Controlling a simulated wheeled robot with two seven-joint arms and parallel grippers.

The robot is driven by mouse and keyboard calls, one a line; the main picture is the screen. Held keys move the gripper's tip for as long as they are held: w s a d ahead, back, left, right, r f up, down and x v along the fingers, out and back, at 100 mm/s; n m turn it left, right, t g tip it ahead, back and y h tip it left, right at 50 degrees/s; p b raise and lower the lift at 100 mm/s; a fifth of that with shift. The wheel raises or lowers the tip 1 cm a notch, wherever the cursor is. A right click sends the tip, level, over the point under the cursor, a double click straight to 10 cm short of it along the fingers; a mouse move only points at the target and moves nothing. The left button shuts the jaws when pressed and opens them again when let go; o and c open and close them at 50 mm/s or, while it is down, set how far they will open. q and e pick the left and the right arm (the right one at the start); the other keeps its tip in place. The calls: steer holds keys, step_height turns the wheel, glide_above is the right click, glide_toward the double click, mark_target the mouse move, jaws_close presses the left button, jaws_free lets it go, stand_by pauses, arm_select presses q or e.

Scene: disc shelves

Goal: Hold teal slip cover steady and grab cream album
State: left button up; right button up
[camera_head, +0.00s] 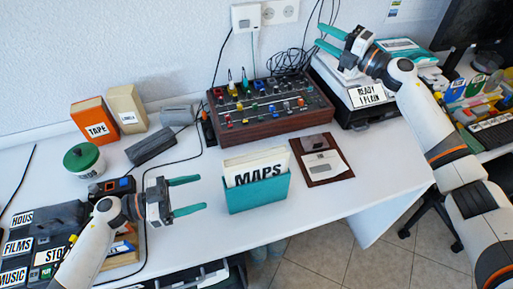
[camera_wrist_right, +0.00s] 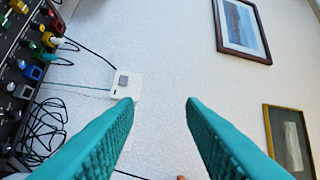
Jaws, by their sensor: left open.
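The teal slip cover (camera_head: 258,196) stands upright near the front edge of the white table. The cream album (camera_head: 252,160) sits in it, its upper part sticking out with the black word MAPS showing; its lower part is hidden by the cover. My left gripper (camera_head: 203,194) is open and empty, just left of the cover and apart from it, fingers pointing towards it. My right gripper (camera_head: 320,36) is raised at the back right, far from the cover. It is open and empty, with its two teal fingers apart in the right wrist view (camera_wrist_right: 158,106), facing the wall.
A mixer panel (camera_head: 265,108) with coloured knobs stands behind the cover. A brown board with a disc sleeve (camera_head: 322,160) lies close at the right. A dark grey block (camera_head: 150,146) and a green-lidded pot (camera_head: 84,160) are at the left. Table around the cover's left is clear.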

steer(key=s+a+r+n+g+y, duration=0.1)
steer(key=s+a+r+n+g, duration=0.1)
steer(key=s+a+n+g, duration=0.35)
steer(key=s+a+r+n+g, duration=0.2)
steer(key=s+a+n+g, duration=0.15)
steer(key=a+n, duration=0.35)
steer(key=n+g+h, duration=0.4)
steer(key=n+h, duration=0.4)
glide_above(256, 155)
steer(key=w, duration=0.4)
step_height(256, 155, down, 3)
steer(key=s+f+n+h, duration=0.1)
steer(key=f+n+h, duration=0.1)
steer(key=f, duration=0.3)
steer(key=s+f+n+h, duration=0.1)
steer(key=f+n+h, duration=0.2)
steer(key=f, duration=0.1)
steer(key=s+f+n+h, duration=0.2)
steer(key=f+n, duration=0.1)
steer(key=f, duration=0.2)
steer(key=shift+f+t+h, duration=0.3)
steer(key=shift+f, duration=0.25)
arm_select(q)
steer(key=x, duration=1.2)
steer(key=shift+c, duration=0.6)
steer(key=c, duration=1)
steer(key=shift+o, duration=0.2)
arm_select(e)
steer(key=shift+o, duration=0.2)
